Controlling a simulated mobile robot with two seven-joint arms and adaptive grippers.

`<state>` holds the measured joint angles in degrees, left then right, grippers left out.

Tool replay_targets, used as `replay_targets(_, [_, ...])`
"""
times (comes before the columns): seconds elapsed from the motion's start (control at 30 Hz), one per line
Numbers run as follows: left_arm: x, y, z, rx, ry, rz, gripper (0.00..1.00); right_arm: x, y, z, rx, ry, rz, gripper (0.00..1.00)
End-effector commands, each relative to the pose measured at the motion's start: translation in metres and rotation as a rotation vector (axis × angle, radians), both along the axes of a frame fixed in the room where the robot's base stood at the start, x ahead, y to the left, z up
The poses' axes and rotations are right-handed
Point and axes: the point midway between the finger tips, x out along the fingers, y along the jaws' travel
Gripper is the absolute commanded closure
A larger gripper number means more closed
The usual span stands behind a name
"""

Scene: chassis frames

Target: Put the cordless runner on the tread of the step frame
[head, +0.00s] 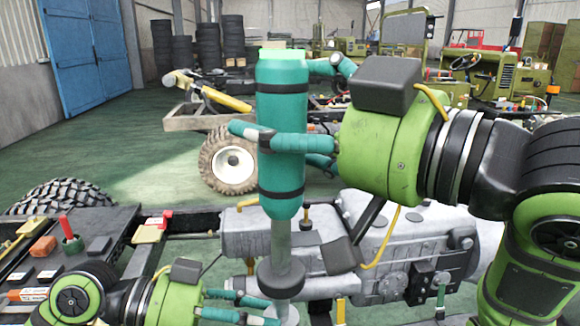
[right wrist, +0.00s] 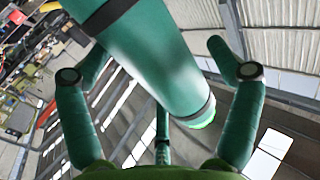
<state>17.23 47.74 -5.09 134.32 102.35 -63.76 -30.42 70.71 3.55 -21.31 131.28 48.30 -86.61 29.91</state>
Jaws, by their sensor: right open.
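The cordless runner (head: 282,175) appears to be the upright teal cylinder with black bands, a bright green top and a grey shaft with a dark collar below. My right gripper (head: 290,100) has its teal fingers open around the cylinder's upper part, with one finger crossing in front. In the right wrist view the cylinder (right wrist: 165,60) passes slantwise between the spread fingers of the right gripper (right wrist: 160,75). My left gripper (head: 262,308) is low in the head view, its fingers pointing toward the shaft's foot; its grip is unclear. I cannot make out the step frame or its tread.
A grey engine block (head: 265,235) on a chassis frame lies behind the shaft. A dark bench (head: 50,262) with small coloured parts is at the left. A wheel (head: 230,160), a yellow-handled beam and green machines stand farther back. Green floor (head: 110,150) is open at the left.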

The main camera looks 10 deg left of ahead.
Motion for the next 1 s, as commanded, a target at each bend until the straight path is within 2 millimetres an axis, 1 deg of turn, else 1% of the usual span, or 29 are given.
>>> replay_targets(0.03, [0.0003, -0.0002, 0.0027, -0.006, -0.005, 0.001, 1.0, 0.0001, 0.0002, 0.0002, 0.0, 0.0, 0.0, 0.1])
replay_targets(0.17, [0.0003, -0.0002, 0.0027, -0.006, -0.005, 0.001, 1.0, 0.0, 0.0, 0.0002, 0.001, 0.001, 0.0, 0.1])
replay_targets(0.2, [0.0003, -0.0002, 0.0027, -0.006, -0.005, 0.001, 1.0, -0.0001, -0.0001, 0.0002, 0.001, 0.001, 0.0, 0.26])
replay_targets(0.27, [0.0003, -0.0002, 0.0027, -0.006, -0.005, 0.001, 1.0, -0.0001, -0.0001, 0.0002, 0.001, 0.001, 0.001, 0.5])
replay_targets(0.3, [0.0003, -0.0002, 0.0027, -0.006, -0.005, 0.001, 1.0, -0.0001, -0.0002, 0.0003, 0.001, 0.001, 0.0, 0.66])
replay_targets(0.37, [0.0002, -0.0002, 0.0027, -0.006, -0.005, 0.001, 1.0, 0.0, -0.0002, 0.0002, 0.0, 0.0, 0.0, 0.9])
replay_targets(0.4, [0.0002, -0.0003, 0.0026, -0.006, -0.005, 0.001, 1.0, 0.0, -0.0002, 0.0002, 0.0, 0.0, 0.0, 0.97])
replay_targets(0.43, [0.0002, -0.0003, 0.0029, -0.006, -0.005, 0.001, 0.49, -0.0004, -0.0008, 0.0028, 0.006, -0.005, 0.0, 0.97])
replay_targets(0.5, [0.0001, -0.0003, 0.0026, -0.005, -0.004, 0.0, 0.25, -0.0004, -0.0008, 0.0027, 0.006, -0.005, 0.0, 0.97])
replay_targets(0.83, [0.0, 0.0002, 0.0011, -0.002, -0.002, 0.001, 0.25, -0.0006, -0.0008, 0.0027, 0.007, -0.004, 0.0, 0.98])
replay_targets(1.0, [-0.0011, 0.009, 0.0029, 0.0, 0.001, 0.003, 0.25, -0.0006, -0.0008, 0.0027, 0.007, -0.004, 0.0, 0.98])
